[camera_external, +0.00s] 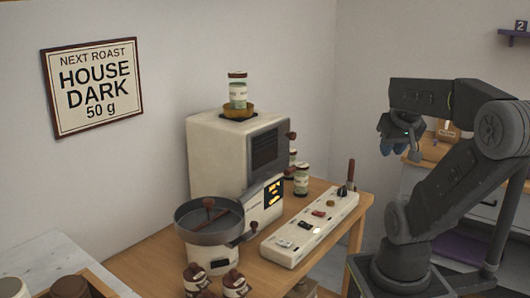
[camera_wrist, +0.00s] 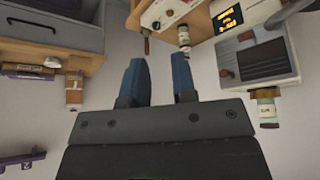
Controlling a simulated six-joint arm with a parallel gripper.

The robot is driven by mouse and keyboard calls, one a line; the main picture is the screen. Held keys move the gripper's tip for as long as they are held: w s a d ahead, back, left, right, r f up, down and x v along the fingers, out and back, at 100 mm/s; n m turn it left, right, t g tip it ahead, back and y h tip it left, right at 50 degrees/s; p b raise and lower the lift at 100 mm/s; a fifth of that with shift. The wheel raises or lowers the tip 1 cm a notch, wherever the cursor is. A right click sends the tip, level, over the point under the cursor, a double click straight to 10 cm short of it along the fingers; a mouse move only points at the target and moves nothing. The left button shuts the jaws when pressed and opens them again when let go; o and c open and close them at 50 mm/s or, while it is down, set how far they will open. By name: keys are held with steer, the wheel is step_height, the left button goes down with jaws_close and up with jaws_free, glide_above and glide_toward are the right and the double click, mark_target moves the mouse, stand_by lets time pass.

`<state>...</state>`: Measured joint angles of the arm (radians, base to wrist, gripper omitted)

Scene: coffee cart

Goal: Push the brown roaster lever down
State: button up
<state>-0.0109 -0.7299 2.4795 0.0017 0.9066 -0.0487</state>
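A cream roaster (camera_external: 218,155) stands on the wooden table. A brown knob-ended lever (camera_external: 291,135) sticks out of its right side; it also shows in the wrist view (camera_wrist: 225,73). A second brown upright handle (camera_external: 351,170) rises at the far end of the cream control strip (camera_external: 290,243); it also shows in the wrist view (camera_wrist: 145,44). I cannot tell for certain which one is the task's lever. My gripper (camera_external: 399,151) is raised in the air to the right of both, touching nothing. In the wrist view its blue fingers (camera_wrist: 158,82) are apart and empty.
Cream jars (camera_external: 302,181) stand between the roaster and the strip. A round dark tray (camera_external: 208,217) is in front of the roaster. A jar (camera_external: 237,92) sits on top. A cabinet (camera_wrist: 50,37) with a drawer is on the other side. Air around my gripper is clear.

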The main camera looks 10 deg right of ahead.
steer(key=w+a+n, duration=0.1)
steer(key=n, duration=0.1)
steer(key=w+r+n, duration=0.1)
steer(key=w+n, duration=0.1)
steer(key=w+a+r+n, duration=0.1)
steer(key=shift+w+a+r+n+g+y, duration=0.1)
steer(key=shift+w+a+n+g+y, duration=0.05)
steer(key=shift+a+n+g+y, duration=0.2)
jaws_close()
steer(key=w+a+n+g, duration=0.3)
steer(key=w+a+n, duration=1)
steer(key=n, duration=0.7)
steer(key=a+y, duration=0.1)
steer(key=a, duration=0.1)
steer(key=shift+w+a+r+n, duration=0.2)
steer(key=shift+a+r+n, duration=0.1)
steer(key=shift+a+n, duration=0.1)
